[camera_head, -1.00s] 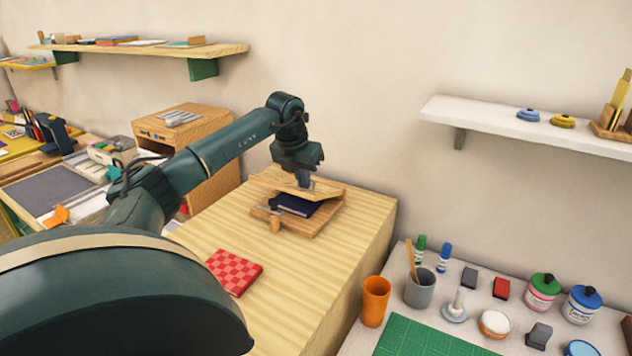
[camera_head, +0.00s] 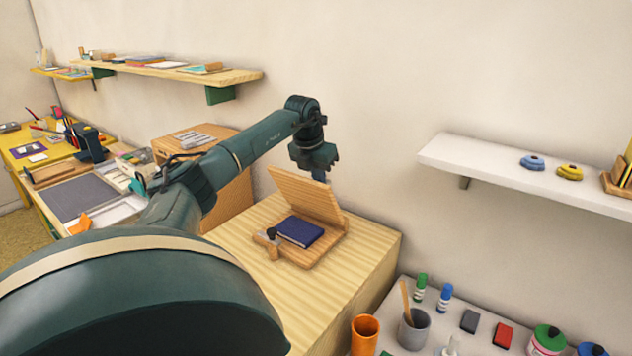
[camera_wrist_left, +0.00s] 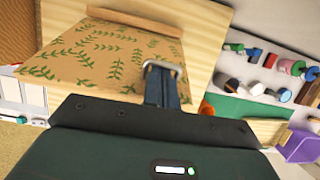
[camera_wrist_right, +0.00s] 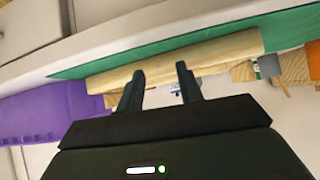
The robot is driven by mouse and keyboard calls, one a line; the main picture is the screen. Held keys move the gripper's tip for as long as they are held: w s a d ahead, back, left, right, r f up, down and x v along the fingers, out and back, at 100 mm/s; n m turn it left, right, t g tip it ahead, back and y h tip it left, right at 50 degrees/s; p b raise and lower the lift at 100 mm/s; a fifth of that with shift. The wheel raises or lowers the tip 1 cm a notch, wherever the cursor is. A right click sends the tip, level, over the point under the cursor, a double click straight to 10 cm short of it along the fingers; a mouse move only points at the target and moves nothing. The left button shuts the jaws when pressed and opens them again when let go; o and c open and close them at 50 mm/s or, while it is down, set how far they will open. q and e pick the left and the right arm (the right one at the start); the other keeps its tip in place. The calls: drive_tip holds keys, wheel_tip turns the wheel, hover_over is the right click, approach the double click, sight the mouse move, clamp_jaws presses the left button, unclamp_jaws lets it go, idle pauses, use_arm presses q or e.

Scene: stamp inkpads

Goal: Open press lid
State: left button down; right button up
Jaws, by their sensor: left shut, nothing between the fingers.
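The wooden press (camera_head: 318,252) stands on the light wood table with its lid (camera_head: 305,195) raised steeply at the back. A dark blue book (camera_head: 299,231) lies on its base. My left gripper (camera_head: 320,174) is just behind the lid's upper right part. In the left wrist view the gripper (camera_wrist_left: 167,88) is shut, over the lid's leaf-patterned face (camera_wrist_left: 110,58), at a grey metal loop (camera_wrist_left: 161,67). I cannot tell whether they touch. My right gripper (camera_wrist_right: 160,78) shows only in the right wrist view, open and empty.
The light wood table (camera_head: 350,290) has clear room around the press. A wooden cabinet (camera_head: 228,205) stands behind it to the left. A white shelf (camera_head: 480,162) is on the wall at right. An orange cup (camera_head: 364,335) and grey cup (camera_head: 413,328) stand below right.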

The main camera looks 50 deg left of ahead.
use_arm(q)
drive_tip(key=shift+w+a+r+g, duration=0.15)
drive_tip(key=shift+w+a, duration=0.05)
drive_tip(key=shift+w, duration=0.45)
drive_tip(key=shift+w+a+r+g, duration=0.1)
drive_tip(key=shift+w+a+g, duration=0.1)
drive_tip(key=shift+w, duration=0.4)
drive_tip(key=w, duration=0.2)
drive_tip(key=shift+w+a+r+g+h, duration=0.25)
drive_tip(key=shift+w+r+g+h, duration=0.05)
drive_tip(key=shift+g, duration=0.05)
drive_tip(key=shift+w+a+r, duration=0.15)
drive_tip(key=shift+a+r, duration=0.05)
